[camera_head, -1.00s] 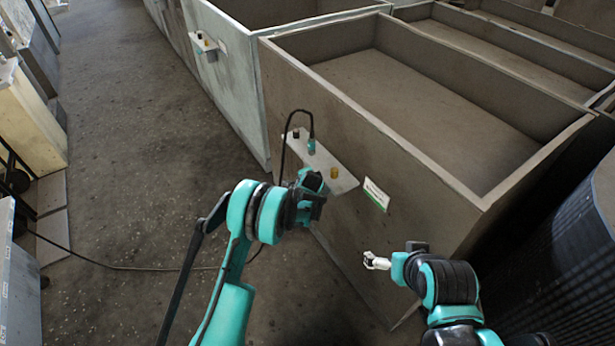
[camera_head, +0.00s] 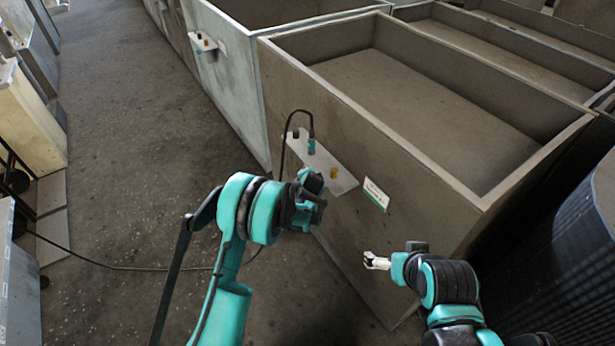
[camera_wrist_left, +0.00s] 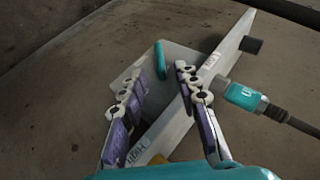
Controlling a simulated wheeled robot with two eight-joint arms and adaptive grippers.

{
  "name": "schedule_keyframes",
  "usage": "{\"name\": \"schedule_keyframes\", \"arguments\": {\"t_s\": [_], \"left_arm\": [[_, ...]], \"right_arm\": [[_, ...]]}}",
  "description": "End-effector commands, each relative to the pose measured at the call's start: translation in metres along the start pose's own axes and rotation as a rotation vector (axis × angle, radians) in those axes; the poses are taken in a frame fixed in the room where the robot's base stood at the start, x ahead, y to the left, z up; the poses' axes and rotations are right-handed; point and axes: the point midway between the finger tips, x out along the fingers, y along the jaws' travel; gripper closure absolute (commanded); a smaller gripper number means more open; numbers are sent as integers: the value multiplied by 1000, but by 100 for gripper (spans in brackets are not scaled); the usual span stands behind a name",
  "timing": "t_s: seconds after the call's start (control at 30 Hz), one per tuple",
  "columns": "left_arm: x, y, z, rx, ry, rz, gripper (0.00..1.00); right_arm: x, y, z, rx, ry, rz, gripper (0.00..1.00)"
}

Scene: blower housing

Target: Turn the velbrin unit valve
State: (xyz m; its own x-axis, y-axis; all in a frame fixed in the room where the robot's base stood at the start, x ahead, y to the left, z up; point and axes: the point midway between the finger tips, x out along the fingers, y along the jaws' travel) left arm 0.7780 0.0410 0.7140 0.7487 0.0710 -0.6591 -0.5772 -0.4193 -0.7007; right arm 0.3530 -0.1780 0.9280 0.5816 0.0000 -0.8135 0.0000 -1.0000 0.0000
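The unit is a pale shelf-like panel (camera_head: 340,180) on the side of the large brown bin. It carries a black knob (camera_wrist_left: 251,45) and a teal connector (camera_wrist_left: 240,95) with a dark cable; a yellow knob (camera_wrist_left: 157,159) shows partly at the bottom of the left wrist view. A teal bar (camera_wrist_left: 160,60), possibly the valve handle, stands on the pale plate beside the panel's edge. My left gripper (camera_head: 314,195) is at the panel, also seen in the left wrist view (camera_wrist_left: 160,75); it is open, with the bar between its fingertips in the picture. Contact cannot be told.
The brown bin (camera_head: 300,90) fills the middle; a white and green sign (camera_head: 376,194) is on its side, right of the panel. A similar panel (camera_head: 203,43) is on the grey bin behind. The cable (camera_head: 110,267) crosses the floor. A dark ribbed cylinder (camera_head: 560,260) stands at right.

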Motion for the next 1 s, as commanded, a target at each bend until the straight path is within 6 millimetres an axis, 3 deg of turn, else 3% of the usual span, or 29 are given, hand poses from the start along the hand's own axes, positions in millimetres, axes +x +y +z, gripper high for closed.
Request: {"name": "schedule_keyframes", "arguments": {"t_s": [0.2,0.4,0.8,0.87,1.0], "left_arm": [[-46,0,0,1,0,0,68],[-66,0,1,1,-1,0,68],[-68,0,1,-24,2,2,68],[-66,0,2,-88,8,8,68],[-59,1,6,-441,41,46,68]], "right_arm": [[0,0,0,0,0,0,0],[0,0,0,0,0,0,0],[0,0,0,0,0,0,0],[-1,0,-1,0,0,0,0],[-4,0,-3,0,0,0,0]]}}
